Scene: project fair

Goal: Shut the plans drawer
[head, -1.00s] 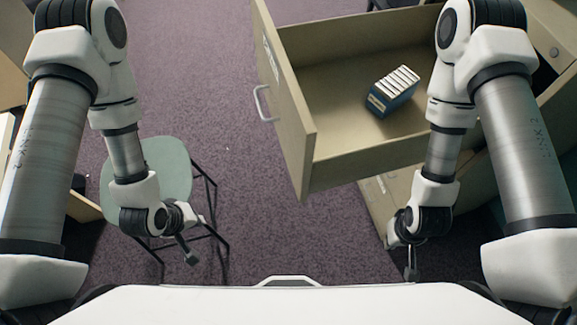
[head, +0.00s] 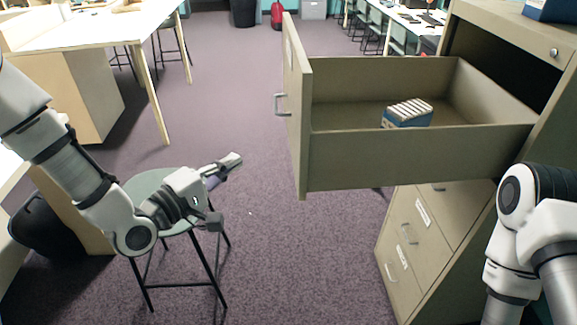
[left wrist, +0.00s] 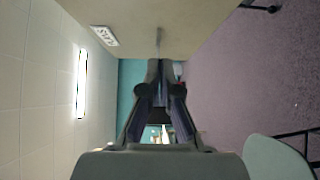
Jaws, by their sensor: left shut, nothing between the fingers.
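The top drawer (head: 420,160) of the beige cabinet is pulled far out to the left. Its front panel (head: 298,110) carries a metal handle (head: 281,104) on its left face. In the left wrist view the drawer front (left wrist: 180,25) fills the top, with a white label (left wrist: 103,36) whose letters are hard to read. My left gripper (head: 232,160) is shut and empty, left of and lower in the picture than the handle, apart from the panel. Its fingers (left wrist: 158,70) point toward the drawer front in the left wrist view. My right gripper is out of view.
A blue box of white cards (head: 408,114) sits inside the drawer. Closed lower drawers (head: 410,235) are below. A green stool (head: 150,187) stands behind my left forearm. A white table (head: 100,28) is at the back left. The carpet between is clear.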

